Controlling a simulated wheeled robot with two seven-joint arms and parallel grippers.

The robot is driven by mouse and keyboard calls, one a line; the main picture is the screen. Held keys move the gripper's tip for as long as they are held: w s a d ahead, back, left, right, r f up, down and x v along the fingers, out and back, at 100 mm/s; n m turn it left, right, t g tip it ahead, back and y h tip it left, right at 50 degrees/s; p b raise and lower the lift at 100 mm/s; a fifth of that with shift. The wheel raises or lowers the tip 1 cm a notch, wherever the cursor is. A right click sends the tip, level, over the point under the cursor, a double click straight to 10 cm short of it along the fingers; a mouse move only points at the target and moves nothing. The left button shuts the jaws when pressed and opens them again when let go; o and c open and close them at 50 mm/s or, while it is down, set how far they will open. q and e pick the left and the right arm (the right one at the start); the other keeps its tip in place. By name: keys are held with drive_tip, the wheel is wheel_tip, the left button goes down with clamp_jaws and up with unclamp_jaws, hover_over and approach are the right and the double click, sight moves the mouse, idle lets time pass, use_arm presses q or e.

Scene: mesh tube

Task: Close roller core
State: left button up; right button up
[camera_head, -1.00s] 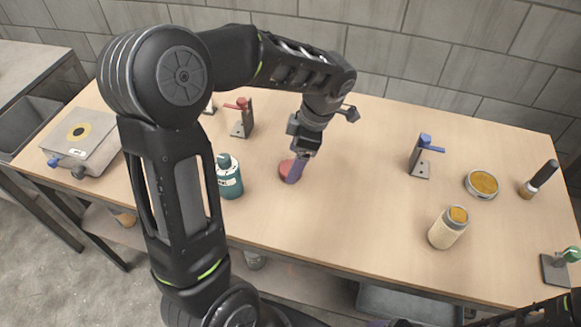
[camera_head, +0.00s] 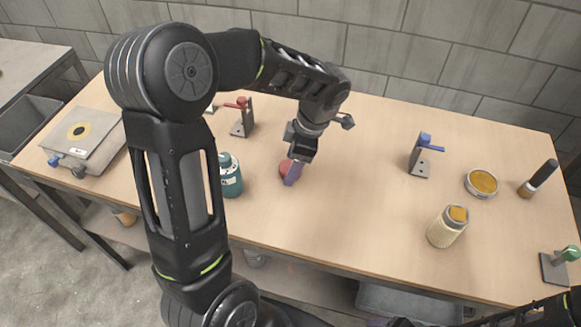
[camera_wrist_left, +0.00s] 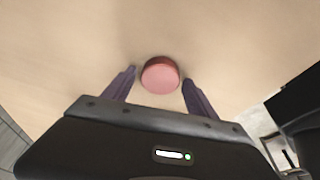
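A pink, round, flat-topped piece (camera_head: 287,169) lies on the table left of centre; it also shows in the left wrist view (camera_wrist_left: 160,76). I cannot tell whether it is the lid of the roller core. My left gripper (camera_head: 292,176) points down at it. In the left wrist view the purple fingers (camera_wrist_left: 159,82) are apart, one on each side of the piece with gaps showing. A cream ribbed cylinder with an orange top (camera_head: 447,227) stands upright at right; it may be the roller core. A purple bit of my right gripper (camera_head: 378,322) shows at the bottom edge.
A teal bottle (camera_head: 230,177) stands close left of my left gripper, partly behind my arm. Stands with red (camera_head: 242,118), blue (camera_head: 421,156) and green (camera_head: 560,264) tops, a round tin (camera_head: 482,183) and a black-handled tool (camera_head: 539,179) are around. The table's middle is clear.

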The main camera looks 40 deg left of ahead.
use_arm(q)
drive_tip(key=c, duration=1.1)
wheel_tip(320, 180, up, 10)
drive_tip(key=shift+r, duration=0.1)
idle(0.6)
